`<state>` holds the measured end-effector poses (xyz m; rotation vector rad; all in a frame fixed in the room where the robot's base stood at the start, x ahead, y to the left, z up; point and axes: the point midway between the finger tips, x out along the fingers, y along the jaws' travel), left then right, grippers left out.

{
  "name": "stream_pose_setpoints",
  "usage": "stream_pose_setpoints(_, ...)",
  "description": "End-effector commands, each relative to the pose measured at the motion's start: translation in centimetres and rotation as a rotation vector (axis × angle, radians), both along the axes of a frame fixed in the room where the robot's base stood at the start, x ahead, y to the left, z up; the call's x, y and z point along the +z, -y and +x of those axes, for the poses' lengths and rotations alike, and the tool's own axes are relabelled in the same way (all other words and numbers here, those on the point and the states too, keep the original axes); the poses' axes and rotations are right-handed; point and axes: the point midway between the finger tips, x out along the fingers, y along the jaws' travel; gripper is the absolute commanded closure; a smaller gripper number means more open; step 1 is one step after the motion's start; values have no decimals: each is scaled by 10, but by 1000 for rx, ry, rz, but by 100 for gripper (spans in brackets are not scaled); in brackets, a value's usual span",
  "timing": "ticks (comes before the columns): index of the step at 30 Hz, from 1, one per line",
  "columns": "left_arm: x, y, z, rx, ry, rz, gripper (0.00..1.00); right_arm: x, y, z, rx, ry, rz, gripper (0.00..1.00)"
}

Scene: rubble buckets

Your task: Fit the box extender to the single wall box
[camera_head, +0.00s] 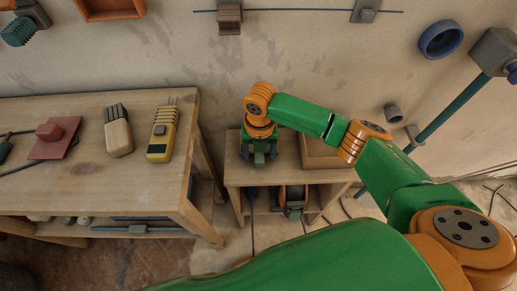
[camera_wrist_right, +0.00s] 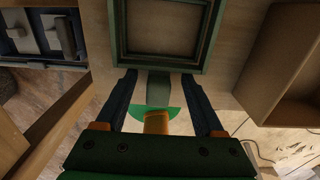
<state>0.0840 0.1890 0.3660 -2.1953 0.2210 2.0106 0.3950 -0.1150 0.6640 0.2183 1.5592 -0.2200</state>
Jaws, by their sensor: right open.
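My right gripper (camera_head: 259,157) points down over a small wooden stand in the head view. In the right wrist view its two dark fingers (camera_wrist_right: 160,101) are apart, with a green and orange piece showing between them that I cannot identify. A dark green square frame (camera_wrist_right: 117,35), which looks like the box extender, lies on the stand just beyond the fingertips. In the head view my gripper mostly hides it. An orange open box (camera_head: 110,15), cut off by the top edge, is on the wall and may be the single wall box. My left gripper is not in view.
A workbench (camera_head: 90,178) at the left carries a yellow meter (camera_head: 162,136), a beige tool (camera_head: 118,137) and a red block (camera_head: 50,131). An open wooden box (camera_head: 322,152) stands right of the gripper. A blue ring (camera_head: 440,39) and a brown box (camera_head: 229,19) are on the wall.

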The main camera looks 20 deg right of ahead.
Motion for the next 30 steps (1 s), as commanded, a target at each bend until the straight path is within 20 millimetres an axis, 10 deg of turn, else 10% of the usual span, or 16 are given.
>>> stream_pose_setpoints(7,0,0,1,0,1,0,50,-3,0,0,0,1,0,33)
stream_pose_setpoints(15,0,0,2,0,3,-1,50,-3,0,0,0,1,1,100)
stream_pose_setpoints(23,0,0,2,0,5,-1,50,-2,0,0,0,1,1,100)
stream_pose_setpoints(30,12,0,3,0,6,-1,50,53,-1,1,2,6,2,100)
